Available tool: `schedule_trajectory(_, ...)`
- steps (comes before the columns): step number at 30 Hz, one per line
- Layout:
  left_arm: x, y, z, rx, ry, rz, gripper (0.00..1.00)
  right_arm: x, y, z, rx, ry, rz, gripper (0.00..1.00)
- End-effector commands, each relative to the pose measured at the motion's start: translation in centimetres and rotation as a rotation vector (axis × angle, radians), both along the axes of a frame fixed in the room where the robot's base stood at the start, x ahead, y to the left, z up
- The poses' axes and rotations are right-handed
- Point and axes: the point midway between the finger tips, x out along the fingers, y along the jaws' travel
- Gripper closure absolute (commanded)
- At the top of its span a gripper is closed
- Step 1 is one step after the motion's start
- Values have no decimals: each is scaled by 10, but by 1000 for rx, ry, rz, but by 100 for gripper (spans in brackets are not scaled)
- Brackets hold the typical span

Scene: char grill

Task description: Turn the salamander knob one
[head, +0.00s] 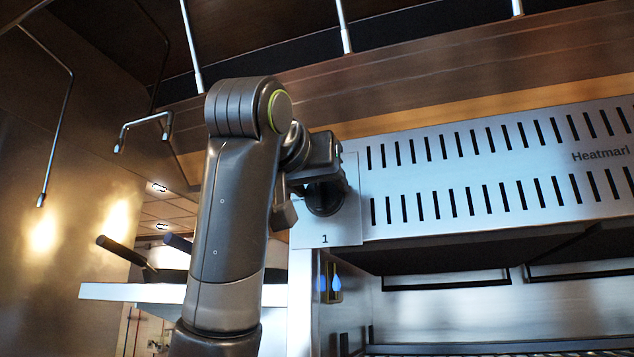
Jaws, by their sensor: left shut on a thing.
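The salamander (470,180) is the wide steel unit on the right, with two rows of dark vent slots and part of a brand name. Its knob one (326,200) is a dark round knob on the plate at the unit's left end, above the printed "1". My left gripper (318,190) is at this knob and shut on it, and the gripper and wrist hide much of it. The knob's pointer mark cannot be made out. My right gripper does not show.
The salamander's open cavity (480,290) with its rack lies below the vent panel. A white shelf (130,292) with dark-handled pans (125,252) stands at the left behind my arm. A steel hood (420,80) runs above, with several hanging rods.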

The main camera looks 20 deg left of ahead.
Motion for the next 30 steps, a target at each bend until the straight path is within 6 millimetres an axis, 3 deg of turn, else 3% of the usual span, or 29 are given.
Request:
schedule_trajectory(11, -1, 1, -1, -101, 1, 0, 70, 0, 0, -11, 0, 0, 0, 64)
schedule_trajectory(30, -1, 6, -3, -605, 19, 0, 70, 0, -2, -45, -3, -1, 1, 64)
